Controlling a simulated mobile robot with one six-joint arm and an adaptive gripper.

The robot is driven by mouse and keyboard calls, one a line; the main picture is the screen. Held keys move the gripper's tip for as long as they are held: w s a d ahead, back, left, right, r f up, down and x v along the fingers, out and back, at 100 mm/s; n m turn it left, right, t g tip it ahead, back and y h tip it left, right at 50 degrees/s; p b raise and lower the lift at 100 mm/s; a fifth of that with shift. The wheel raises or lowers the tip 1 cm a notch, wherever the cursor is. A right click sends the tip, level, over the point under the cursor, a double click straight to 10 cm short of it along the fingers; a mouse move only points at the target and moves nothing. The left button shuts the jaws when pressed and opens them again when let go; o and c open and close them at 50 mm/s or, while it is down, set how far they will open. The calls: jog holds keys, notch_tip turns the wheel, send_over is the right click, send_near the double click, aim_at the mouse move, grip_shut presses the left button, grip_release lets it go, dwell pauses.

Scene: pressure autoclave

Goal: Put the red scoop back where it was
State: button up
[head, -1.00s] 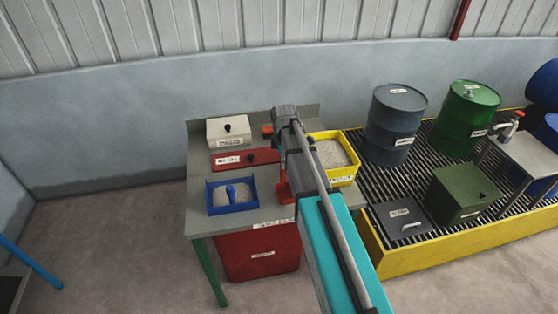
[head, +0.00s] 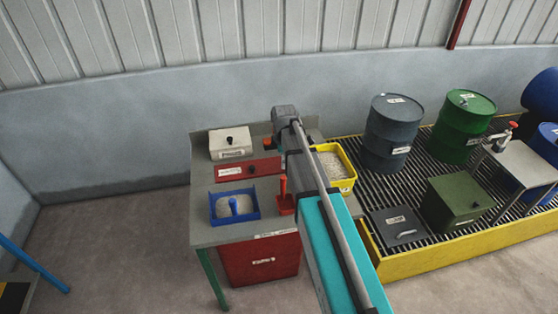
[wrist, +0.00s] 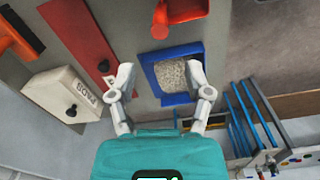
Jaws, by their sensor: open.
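The red scoop (head: 284,195) stands on the bench to the right of the blue tray (head: 214,213), its handle up, partly beside my arm in the head view. In the wrist view the red scoop (wrist: 160,20) is at the top, above the blue tray (wrist: 152,76) of pale granules. My gripper (wrist: 165,88) is open and empty, its fingers spread either side of the view's middle, apart from the scoop. In the head view the fingers are hidden behind my arm. The yellow tray (head: 347,182) of pale granules is right of my arm.
An orange-handled thing (wrist: 15,40) lies near the white box. Drums and a green box (head: 458,199) stand on the grating at right.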

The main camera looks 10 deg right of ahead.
jog(key=shift+r, duration=0.1)
dwell(0.6)
jog(key=shift+s, duration=0.1)
jog(key=shift+s, duration=0.25)
jog(key=s+a+m, duration=0.1)
jog(key=s+m, duration=1.4)
jog(key=s, duration=0.4)
jog(key=shift+s+a+m, duration=0.25)
jog(key=shift+a+m, duration=0.1)
jog(key=shift+m, duration=0.05)
